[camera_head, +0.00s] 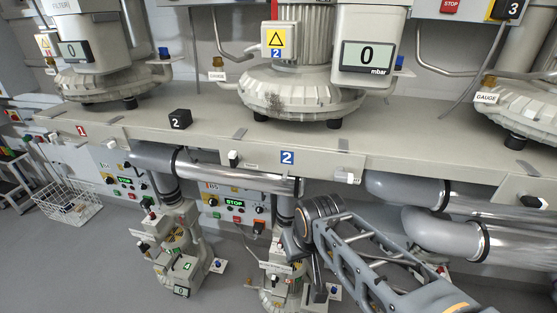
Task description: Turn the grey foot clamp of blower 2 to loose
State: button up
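Blower 2 (298,90) stands on the long beige bench in the middle of the view, on dark round feet. A small grey flat piece (343,144) lies by its front right foot (333,124), and a similar grey piece (240,133) lies near its front left foot (260,116). These may be its foot clamps; their turn positions are too small to read. My arm reaches in from the lower right, below the bench edge. My gripper (318,288) seems to hang low at the arm's end, apart from the blower; its fingers are not clear.
The bench front bears a blue "2" label (287,158). A black "2" cube (180,119) stands on the bench at left. Grey pipes (240,178) run under the bench, above control boxes (235,203) and small pump units (180,245). Open floor lies at lower left.

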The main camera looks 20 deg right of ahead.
aim_at(340, 176)
jog(key=u, duration=0.05)
jog(key=k, duration=0.5)
jog(key=u, duration=1.9)
jog(key=i, duration=1.1)
jog(key=z, duration=2.2)
